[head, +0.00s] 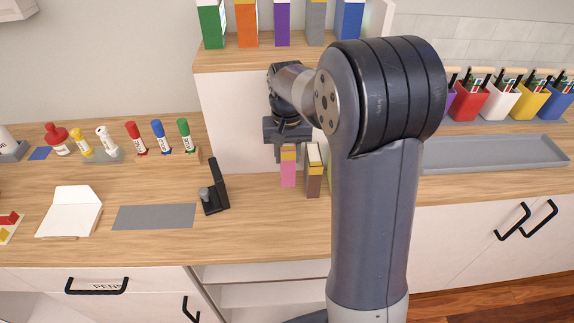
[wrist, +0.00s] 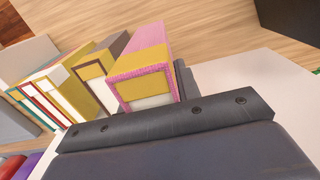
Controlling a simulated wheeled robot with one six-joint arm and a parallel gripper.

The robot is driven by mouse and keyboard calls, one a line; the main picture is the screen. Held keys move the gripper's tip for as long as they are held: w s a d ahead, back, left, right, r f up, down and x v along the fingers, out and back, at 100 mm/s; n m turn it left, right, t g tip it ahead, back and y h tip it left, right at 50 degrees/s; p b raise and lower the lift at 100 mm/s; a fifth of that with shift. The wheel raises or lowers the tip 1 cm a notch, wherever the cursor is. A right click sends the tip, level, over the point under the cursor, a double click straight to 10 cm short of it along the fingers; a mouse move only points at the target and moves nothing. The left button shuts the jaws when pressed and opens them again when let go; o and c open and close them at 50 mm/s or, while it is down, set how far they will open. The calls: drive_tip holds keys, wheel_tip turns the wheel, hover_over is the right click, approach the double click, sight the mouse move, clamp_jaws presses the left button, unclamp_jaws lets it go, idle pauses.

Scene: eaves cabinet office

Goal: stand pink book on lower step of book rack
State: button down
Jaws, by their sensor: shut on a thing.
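The pink book (head: 288,174) is upright below my gripper (head: 288,148), which is shut on its top end. In the wrist view the pink book (wrist: 140,75) shows its yellow and white end close to the jaw. A brown book (head: 313,178) stands just to its right in the head view; it also shows in the wrist view (wrist: 97,75). The book rack has a wooden upper step (head: 260,58) with a white riser and a lower wooden level (head: 250,190). I cannot tell whether the pink book's base touches the lower level.
Several more books (wrist: 50,95) line up beyond the brown one in the wrist view; my arm hides them in the head view. A black upright stand (head: 216,188) is left of the pink book. Bare wood lies between stand and pink book.

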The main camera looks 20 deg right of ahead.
wheel_tip(320, 180, down, 5)
drive_tip(key=shift+f+p, duration=0.1)
drive_tip(key=shift+p, duration=0.3)
drive_tip(key=shift+w+f, duration=0.15)
drive_tip(key=shift+f, duration=0.1)
drive_tip(key=shift+f, duration=0.1)
drive_tip(key=shift+f, duration=0.15)
drive_tip(key=c, duration=1)
unclamp_jaws()
drive_tip(key=shift+c, duration=0.2)
wheel_tip(320, 180, up, 12)
drive_tip(key=shift+r, duration=0.25)
